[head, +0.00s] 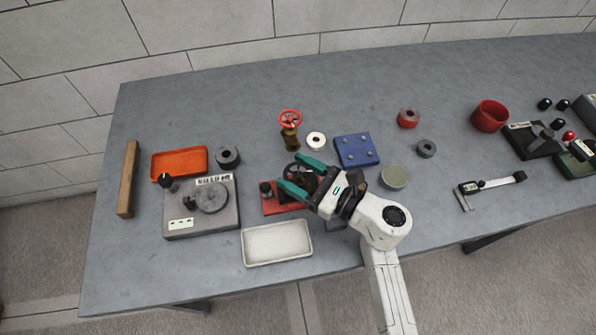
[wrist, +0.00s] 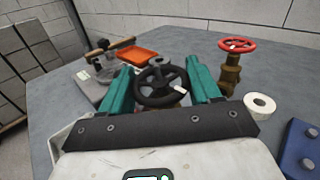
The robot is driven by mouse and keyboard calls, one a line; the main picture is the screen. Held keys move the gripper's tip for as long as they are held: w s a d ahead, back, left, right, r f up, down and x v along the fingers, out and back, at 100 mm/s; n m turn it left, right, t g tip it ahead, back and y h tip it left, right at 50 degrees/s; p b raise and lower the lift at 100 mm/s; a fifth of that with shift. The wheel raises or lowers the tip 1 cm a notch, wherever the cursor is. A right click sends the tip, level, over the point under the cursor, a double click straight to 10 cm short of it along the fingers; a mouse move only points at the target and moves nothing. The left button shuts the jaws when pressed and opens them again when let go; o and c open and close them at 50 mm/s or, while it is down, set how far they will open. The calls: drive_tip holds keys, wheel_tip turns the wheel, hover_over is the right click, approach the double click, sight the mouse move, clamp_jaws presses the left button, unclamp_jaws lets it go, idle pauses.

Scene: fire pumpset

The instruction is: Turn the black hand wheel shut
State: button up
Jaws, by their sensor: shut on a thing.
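The black hand wheel (wrist: 161,98) sits between the two green fingers of my gripper (wrist: 162,86) in the wrist view. It is a spoked wheel with a small white tag on its right side. In the head view the wheel (head: 292,169) is partly covered by my gripper (head: 297,175), which reaches in from the right. My fingers are spread to the wheel's width and shut on its rim. The wheel belongs to a unit with a red base (head: 270,209), mostly hidden under my gripper.
A brass valve with a red hand wheel (head: 290,119) stands just behind, with a white ring (head: 316,140) beside it. A blue block (head: 357,151) is to the right, a cream tray (head: 277,244) in front and a grey device (head: 201,208) to the left. The back table strip is clear.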

drive_tip(key=shift+f, duration=0.1)
drive_tip(key=m+t+h+b, duration=0.1)
drive_tip(key=m+t+b, duration=0.1)
drive_tip(key=shift+f+t+h, duration=0.15)
drive_tip(key=shift+t+h, duration=0.15)
drive_tip(key=m+t+h+b, duration=0.4)
drive_tip(key=m+h, duration=0.1)
drive_tip(key=shift+a+t, duration=0.1)
drive_tip(key=shift+t, duration=0.2)
drive_tip(key=m+t+h, duration=0.1)
drive_tip(key=h, duration=0.1)
drive_tip(key=m+t+h+b, duration=0.1)
drive_tip(key=m+h, duration=0.1)
drive_tip(key=h, duration=0.1)
drive_tip(key=shift+r+m, duration=0.2)
drive_tip(key=shift+m, duration=0.1)
drive_tip(key=shift+m+h, duration=1.5)
drive_tip(key=shift+h, duration=0.8)
